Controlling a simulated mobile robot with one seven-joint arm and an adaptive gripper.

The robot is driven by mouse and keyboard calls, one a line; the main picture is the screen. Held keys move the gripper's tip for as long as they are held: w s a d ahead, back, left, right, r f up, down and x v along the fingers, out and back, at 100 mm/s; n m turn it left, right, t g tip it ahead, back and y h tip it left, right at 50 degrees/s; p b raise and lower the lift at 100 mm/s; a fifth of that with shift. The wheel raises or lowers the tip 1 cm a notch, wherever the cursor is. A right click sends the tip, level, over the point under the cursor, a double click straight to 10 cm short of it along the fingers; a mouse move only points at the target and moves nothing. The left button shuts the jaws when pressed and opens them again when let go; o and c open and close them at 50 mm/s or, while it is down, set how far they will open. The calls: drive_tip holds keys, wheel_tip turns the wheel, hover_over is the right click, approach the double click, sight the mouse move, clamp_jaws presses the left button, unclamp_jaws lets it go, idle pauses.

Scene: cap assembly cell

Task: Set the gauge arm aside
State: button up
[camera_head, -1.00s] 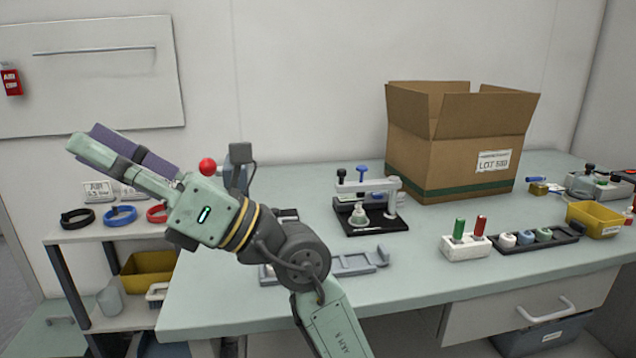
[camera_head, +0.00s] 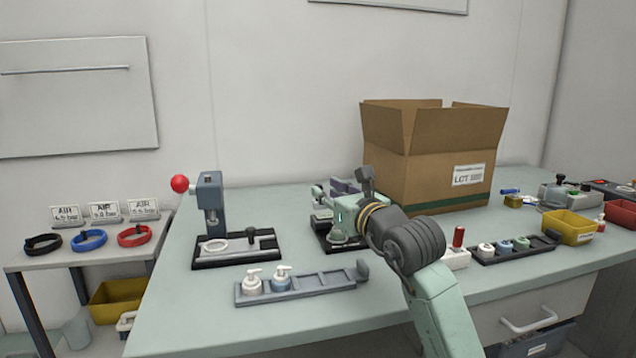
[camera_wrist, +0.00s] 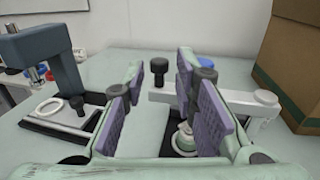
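The gauge arm (camera_wrist: 238,97), a pale grey bar with a round end at right, stands over a black base (camera_wrist: 158,145) in the wrist view. A black knob (camera_wrist: 160,66) stands at its left end and a blue knob rises behind my right finger. A pale pump-like part (camera_wrist: 186,138) sits under the bar. My gripper (camera_wrist: 158,90) is open, its purple pads apart, with the black knob seen between them; contact cannot be told. In the head view my gripper (camera_head: 345,187) is at the fixture (camera_head: 326,240) and hides much of the arm.
A blue-grey press (camera_head: 211,192) with a red ball stands left of the fixture. In front lies a grey tray (camera_head: 330,283) with two pump heads. An open carton (camera_head: 430,160) stands close behind at right. The table front left (camera_head: 190,310) is clear.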

sight(318, 185)
drive_tip(key=p+x, duration=0.1)
drive_tip(key=x, duration=0.4)
clamp_jaws()
idle(0.7)
